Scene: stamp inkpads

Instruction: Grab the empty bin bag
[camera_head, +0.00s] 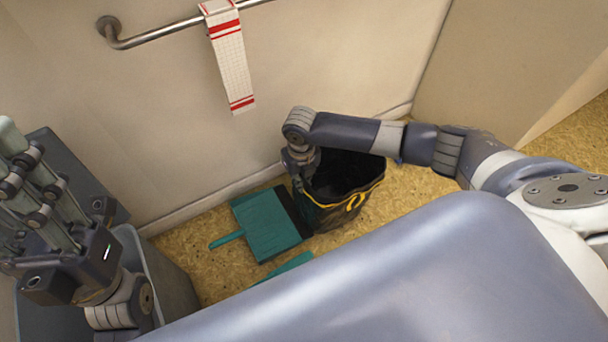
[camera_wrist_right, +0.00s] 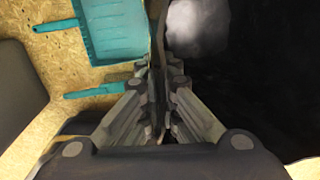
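The black bin bag (camera_head: 345,175), with a yellow drawstring around its rim, stands open on the floor by the wall. Its dark inside fills the right of the right wrist view (camera_wrist_right: 270,70). My right gripper (camera_head: 302,180) points down at the bag's left rim. In the right wrist view its fingers (camera_wrist_right: 161,72) sit close together on either side of the rim and pinch it. The fingertips are partly hidden in the head view. My left gripper (camera_head: 35,165) is at the far left, away from the bag, with its fingers apart and empty.
A teal dustpan (camera_head: 265,224) lies on the floor left of the bag, and another teal piece (camera_head: 286,267) lies nearer. A grey bin (camera_head: 165,275) stands below my left gripper. A rail (camera_head: 160,38) with a striped towel (camera_head: 230,60) is on the wall.

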